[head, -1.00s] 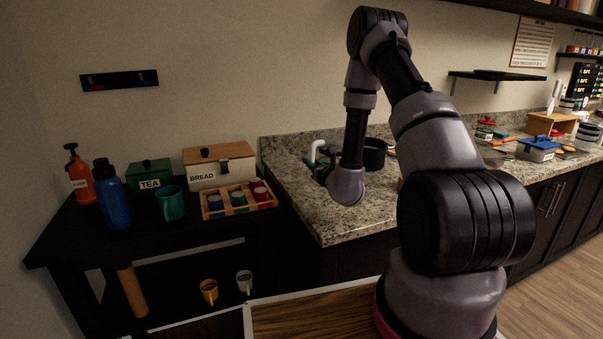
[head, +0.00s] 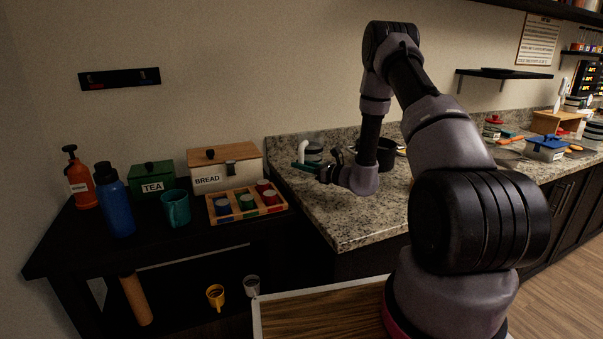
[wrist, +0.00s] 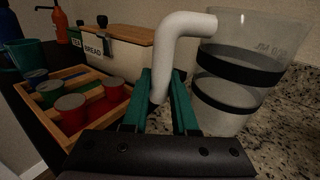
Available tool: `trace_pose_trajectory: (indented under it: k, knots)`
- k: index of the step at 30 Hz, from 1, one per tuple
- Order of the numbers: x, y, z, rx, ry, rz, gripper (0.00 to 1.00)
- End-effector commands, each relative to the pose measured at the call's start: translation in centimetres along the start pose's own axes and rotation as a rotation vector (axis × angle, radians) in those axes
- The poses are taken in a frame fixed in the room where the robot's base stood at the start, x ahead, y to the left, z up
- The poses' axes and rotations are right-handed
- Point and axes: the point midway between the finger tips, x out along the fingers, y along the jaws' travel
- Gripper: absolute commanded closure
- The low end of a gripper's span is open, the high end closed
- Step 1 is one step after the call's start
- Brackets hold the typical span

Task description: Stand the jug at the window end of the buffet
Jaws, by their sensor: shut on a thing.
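The jug (wrist: 240,75) is clear with dark bands, a marking near its rim and a thick white handle (wrist: 165,60). My gripper (wrist: 163,85) has its teal fingers shut on that handle. The jug looks upright. In the head view the jug (head: 315,153) is small, over the left end of the granite counter (head: 345,220), with my gripper (head: 302,166) at its handle side. I cannot tell whether its base touches the stone. No window is in view, and I cannot tell which surface is the buffet.
A dark side table (head: 75,240) on the left holds a spray bottle (head: 80,182), blue bottle (head: 115,205), tea tin (head: 152,180), teal mug (head: 176,208), bread box (head: 225,168) and wooden tray (head: 268,208) of cans. A dark pot (head: 386,152) stands behind my arm. The counter's front is clear.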

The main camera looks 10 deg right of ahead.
Motion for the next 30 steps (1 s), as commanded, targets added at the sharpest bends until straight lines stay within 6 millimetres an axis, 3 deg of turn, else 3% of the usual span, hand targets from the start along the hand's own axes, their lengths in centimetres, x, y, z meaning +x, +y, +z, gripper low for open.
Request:
trace_pose_trajectory:
  k: [5,16,17,18,19,30]
  knots:
    - [0.0,0.0,-2.6,0.001,0.001,-0.001,1.0]
    - [0.0,0.0,-3.0,0.0,0.0,-0.001,1.0]
    - [0.0,0.0,-3.0,0.0,0.0,-0.001,0.66]
    - [0.0,0.0,-3.0,0.0,0.0,-0.001,0.51]
    - [0.0,0.0,-3.0,0.0,0.0,-0.001,0.44]
    - [0.0,0.0,-2.6,-0.001,0.0,-0.001,0.44]
